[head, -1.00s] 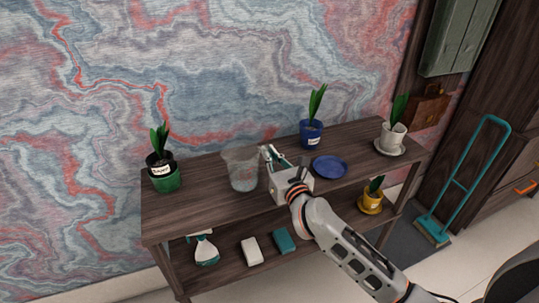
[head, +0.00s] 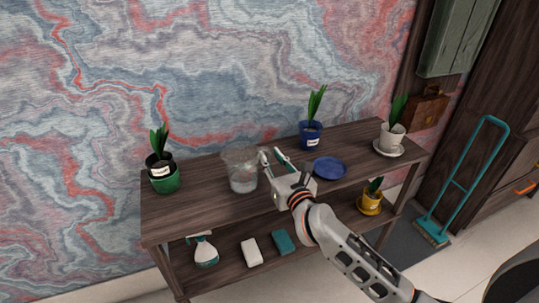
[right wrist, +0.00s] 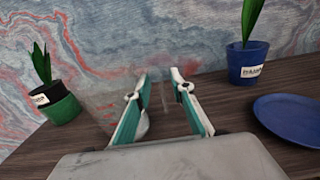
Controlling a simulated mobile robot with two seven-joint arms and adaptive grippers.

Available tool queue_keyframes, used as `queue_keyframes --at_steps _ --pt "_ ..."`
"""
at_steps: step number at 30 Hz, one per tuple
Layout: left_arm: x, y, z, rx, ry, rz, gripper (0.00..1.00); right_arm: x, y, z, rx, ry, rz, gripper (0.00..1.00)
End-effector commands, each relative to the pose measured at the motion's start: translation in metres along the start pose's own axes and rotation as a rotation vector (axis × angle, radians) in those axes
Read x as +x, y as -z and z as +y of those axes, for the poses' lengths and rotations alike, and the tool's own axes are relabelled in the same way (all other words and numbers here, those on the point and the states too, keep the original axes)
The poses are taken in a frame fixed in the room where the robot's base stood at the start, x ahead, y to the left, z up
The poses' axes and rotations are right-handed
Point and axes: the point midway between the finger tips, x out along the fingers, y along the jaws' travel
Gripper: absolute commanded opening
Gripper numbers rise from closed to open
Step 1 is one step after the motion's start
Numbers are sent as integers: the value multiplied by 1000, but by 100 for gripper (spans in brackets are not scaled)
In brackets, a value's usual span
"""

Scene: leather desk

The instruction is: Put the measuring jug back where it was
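The measuring jug (head: 241,172) is clear and stands upright on the shelf unit's top, left of its middle. My right gripper (head: 273,156) is just right of the jug in the head view, with its fingers spread. In the right wrist view, the right gripper (right wrist: 160,82) has its two teal-lined fingers apart. A faint transparent edge shows between them, perhaps the jug's handle; I cannot tell whether the fingers touch it. My left gripper is not in view.
On the shelf top (head: 200,204) are a green-potted plant (head: 164,178), a blue-potted plant (head: 311,136), a blue plate (head: 330,168) and a white-potted plant (head: 391,139). A spray bottle (head: 205,252), white block (head: 251,252), teal block (head: 283,242) and yellow pot (head: 370,203) are below.

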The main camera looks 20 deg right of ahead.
Motion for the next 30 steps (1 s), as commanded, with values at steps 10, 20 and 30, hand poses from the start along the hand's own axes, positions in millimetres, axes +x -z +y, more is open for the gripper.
queue_keyframes --at_steps 10,20,30 --pt "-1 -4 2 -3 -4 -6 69 -72 1 0 -1 -2 2 23" --pt "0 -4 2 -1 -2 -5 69 -103 0 0 -30 2 -9 23" --pt "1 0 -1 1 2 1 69 -142 6 17 -881 10 -195 23"
